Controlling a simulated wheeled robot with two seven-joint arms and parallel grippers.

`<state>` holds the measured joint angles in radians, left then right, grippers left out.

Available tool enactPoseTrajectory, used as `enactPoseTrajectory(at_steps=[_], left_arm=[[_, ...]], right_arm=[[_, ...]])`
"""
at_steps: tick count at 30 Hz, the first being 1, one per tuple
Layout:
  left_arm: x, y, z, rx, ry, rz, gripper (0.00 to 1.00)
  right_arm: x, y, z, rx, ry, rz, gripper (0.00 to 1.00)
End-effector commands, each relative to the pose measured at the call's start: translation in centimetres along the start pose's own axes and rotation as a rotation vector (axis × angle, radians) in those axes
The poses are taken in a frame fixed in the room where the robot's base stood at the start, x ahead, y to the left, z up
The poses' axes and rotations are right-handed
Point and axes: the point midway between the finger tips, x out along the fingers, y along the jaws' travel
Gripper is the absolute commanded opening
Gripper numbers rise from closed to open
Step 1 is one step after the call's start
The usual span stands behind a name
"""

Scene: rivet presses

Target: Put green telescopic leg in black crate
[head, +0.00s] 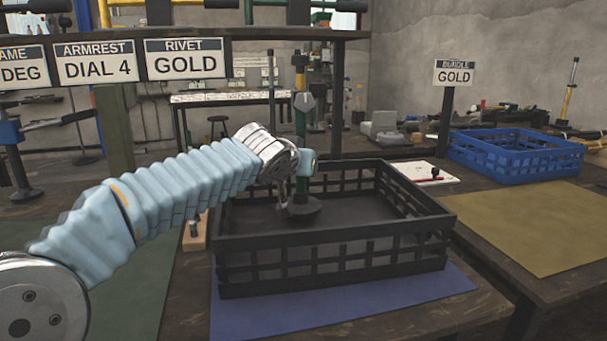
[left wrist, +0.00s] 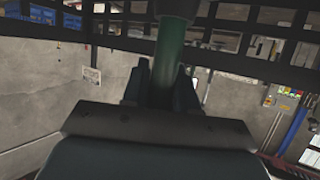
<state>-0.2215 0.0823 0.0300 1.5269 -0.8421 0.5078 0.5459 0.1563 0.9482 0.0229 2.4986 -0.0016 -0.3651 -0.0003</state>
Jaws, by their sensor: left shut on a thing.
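The green telescopic leg (head: 300,125) stands upright in the head view, its round dark foot (head: 302,208) within the outline of the black crate (head: 335,256). I cannot tell whether the foot touches the crate floor. My left gripper (head: 298,168) reaches over the crate's left side and is shut on the leg. In the left wrist view the green leg (left wrist: 176,45) runs between the two dark fingers of the left gripper (left wrist: 162,80). The fingertips are partly hidden in the head view. My right gripper is not in view.
The black crate sits on a blue mat (head: 350,305). A blue crate (head: 515,158) stands on the table at right, behind a bare yellow mat (head: 540,225). A notepad (head: 425,173) lies behind the black crate. A shelf with signs (head: 187,59) spans the upper left.

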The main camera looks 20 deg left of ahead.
Motion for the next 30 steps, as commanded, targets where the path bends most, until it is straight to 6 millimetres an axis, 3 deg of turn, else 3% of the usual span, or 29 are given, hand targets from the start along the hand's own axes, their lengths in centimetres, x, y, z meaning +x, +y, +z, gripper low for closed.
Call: enactPoseTrajectory(at_steps=[4, 17, 18, 21, 22, 30], left_arm=[[0.6, 0.0, 1.7, 0.000, 0.003, 0.001, 0.00], [0.8, 0.0, 2.2, -0.001, 0.004, 0.001, 0.00], [0.8, 0.0, 2.1, 0.000, 0.002, 0.000, 0.34], [0.8, 0.0, 2.1, 0.000, 0.002, 0.000, 0.49], [0.8, 0.0, 2.1, 0.000, 0.002, 0.000, 0.53], [0.7, 0.0, 2.0, 0.000, 0.001, 0.000, 0.53]], right_arm=[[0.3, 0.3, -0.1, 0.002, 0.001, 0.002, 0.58], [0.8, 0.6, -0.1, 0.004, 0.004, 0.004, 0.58], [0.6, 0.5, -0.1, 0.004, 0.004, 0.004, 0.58], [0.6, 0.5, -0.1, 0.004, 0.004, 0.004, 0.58], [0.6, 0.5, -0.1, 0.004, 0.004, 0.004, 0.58], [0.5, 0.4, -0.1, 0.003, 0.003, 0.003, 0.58]])
